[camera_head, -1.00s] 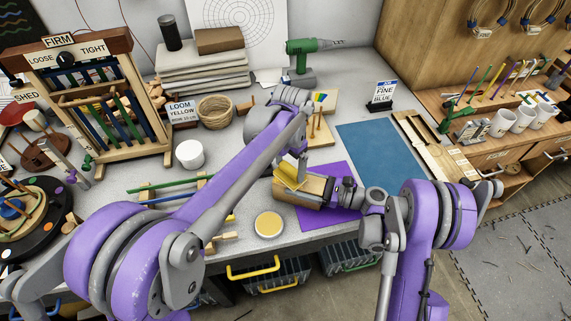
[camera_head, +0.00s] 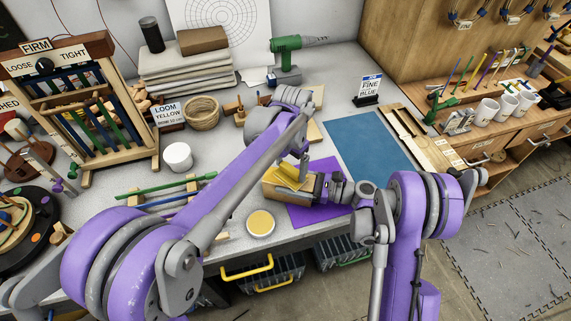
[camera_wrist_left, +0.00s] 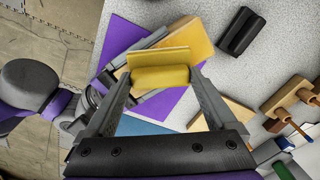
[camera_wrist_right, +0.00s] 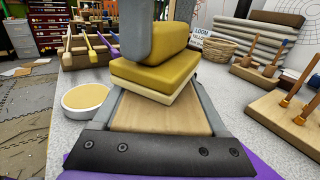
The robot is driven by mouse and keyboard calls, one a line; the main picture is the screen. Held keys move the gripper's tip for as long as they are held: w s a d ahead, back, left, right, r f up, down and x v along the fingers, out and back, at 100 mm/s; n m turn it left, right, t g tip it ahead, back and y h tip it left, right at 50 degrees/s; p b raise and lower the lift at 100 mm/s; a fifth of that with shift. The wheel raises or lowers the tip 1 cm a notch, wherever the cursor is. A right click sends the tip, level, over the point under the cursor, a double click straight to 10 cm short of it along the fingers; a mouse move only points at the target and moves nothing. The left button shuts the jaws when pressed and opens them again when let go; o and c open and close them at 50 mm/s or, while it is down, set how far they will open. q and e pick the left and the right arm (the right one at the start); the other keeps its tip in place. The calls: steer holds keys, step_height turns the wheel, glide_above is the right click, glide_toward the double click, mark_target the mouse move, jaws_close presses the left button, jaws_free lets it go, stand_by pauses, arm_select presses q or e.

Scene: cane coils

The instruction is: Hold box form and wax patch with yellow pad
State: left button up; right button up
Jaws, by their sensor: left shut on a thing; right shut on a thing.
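The yellow pad (camera_head: 290,175) is between the jaws of my left gripper (camera_wrist_left: 160,80). In the right wrist view the pad (camera_wrist_right: 155,72) lies over the top of the wooden box form (camera_wrist_right: 165,115) and seems to touch it; the exact contact is hidden. The box form (camera_head: 277,193) also shows in the head view, above the purple mat. My right gripper (camera_wrist_right: 160,105) is shut on it, one finger along each side. The wax patch itself is hidden under the pad or cannot be made out. A round dish of yellowish wax (camera_head: 261,223) stands at the front edge.
A purple mat (camera_head: 310,212) and a blue mat (camera_head: 365,150) lie on the bench. A white cup (camera_head: 178,157), a coil basket (camera_head: 202,113) and pegged wooden blocks (camera_wrist_right: 295,115) stand around. A black block (camera_wrist_left: 241,31) lies nearby.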

arm_select(q)
steer(key=shift+s+d, duration=0.1)
steer(key=shift+d, duration=0.3)
steer(key=shift+r, duration=3.5)
arm_select(e)
steer(key=o, duration=1)
steer(key=v, duration=1.2)
